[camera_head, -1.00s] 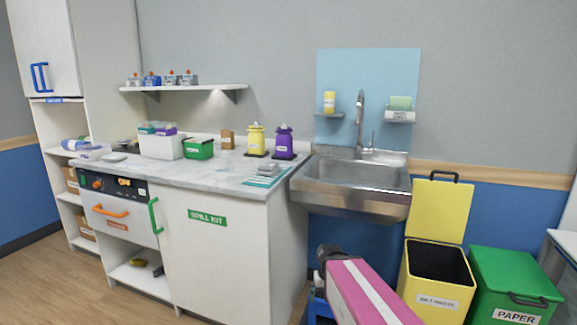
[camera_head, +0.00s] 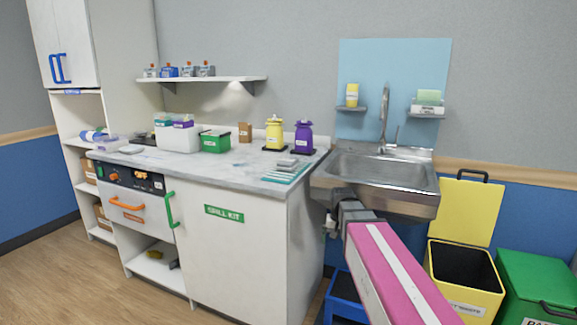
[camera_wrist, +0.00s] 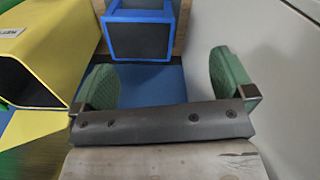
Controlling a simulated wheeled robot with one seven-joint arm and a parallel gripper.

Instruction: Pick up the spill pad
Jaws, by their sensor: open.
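I cannot identify a spill pad for certain in either view. A white cabinet door (camera_head: 235,255) carries a green "SPILL KIT" label (camera_head: 224,213) and a green handle (camera_head: 171,210); it is shut, so its inside is hidden. My gripper (camera_wrist: 165,85) is open and empty, its two green-padded fingers wide apart in the wrist view. In the head view my gripper (camera_head: 332,225) is in front of the sink's lower edge, right of the cabinet. A flat teal striped item (camera_head: 286,175) with small grey pieces lies on the counter's right end.
The sink (camera_head: 375,180) is just behind my gripper. A blue-framed stool or box (camera_wrist: 140,35) stands below it. A yellow open-lidded bin (camera_head: 466,280) and green bin (camera_head: 540,285) stand at the right. Bottles and boxes line the counter (camera_head: 210,165). Floor at left is clear.

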